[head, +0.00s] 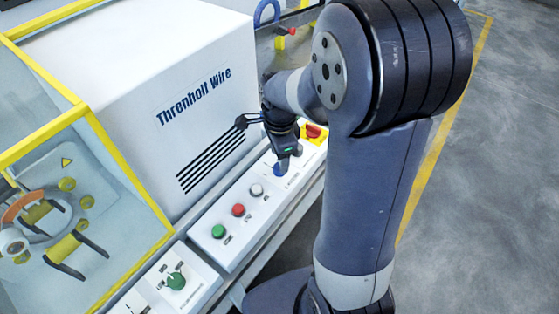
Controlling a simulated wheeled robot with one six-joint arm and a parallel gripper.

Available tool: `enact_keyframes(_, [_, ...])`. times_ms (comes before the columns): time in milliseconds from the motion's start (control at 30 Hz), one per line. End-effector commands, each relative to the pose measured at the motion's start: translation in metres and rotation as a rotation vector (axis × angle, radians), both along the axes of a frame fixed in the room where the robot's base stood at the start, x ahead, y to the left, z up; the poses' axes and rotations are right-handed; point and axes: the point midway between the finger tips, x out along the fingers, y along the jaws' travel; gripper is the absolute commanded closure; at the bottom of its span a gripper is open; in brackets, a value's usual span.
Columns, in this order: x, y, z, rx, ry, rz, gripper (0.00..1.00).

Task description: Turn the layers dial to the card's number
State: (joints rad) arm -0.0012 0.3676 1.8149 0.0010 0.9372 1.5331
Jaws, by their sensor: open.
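My gripper (243,121) is beside the white machine housing, above the control strip, with its dark fingers pointing left. It is open and I see nothing held in it. A blue knob (280,168) sits just below the dark wrist, partly hidden by it; I cannot tell whether they touch. A green dial (176,282) with a pointer-like grip stands on the lower front panel, well away from my gripper. The labels are too small to read, so I cannot tell which is the layers dial. I cannot make out a card with a number.
The control strip also bears a green button (218,231), a red button (238,210), a pale button (256,190) and a red-and-yellow emergency stop (314,132). A yellow-framed guard (125,168) encloses the coil area at left. Open floor (490,220) lies at right.

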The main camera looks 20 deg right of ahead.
Motion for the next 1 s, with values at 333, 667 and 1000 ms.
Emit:
enact_keyframes(333, [-0.001, 0.000, 0.063, 0.000, -0.004, 0.000, 0.48])
enact_keyframes(667, [-0.002, 0.000, 0.073, 0.000, 0.000, 0.000, 0.48])
enact_keyframes(1000, [-0.001, 0.000, 0.059, 0.000, 0.002, 0.000, 0.48])
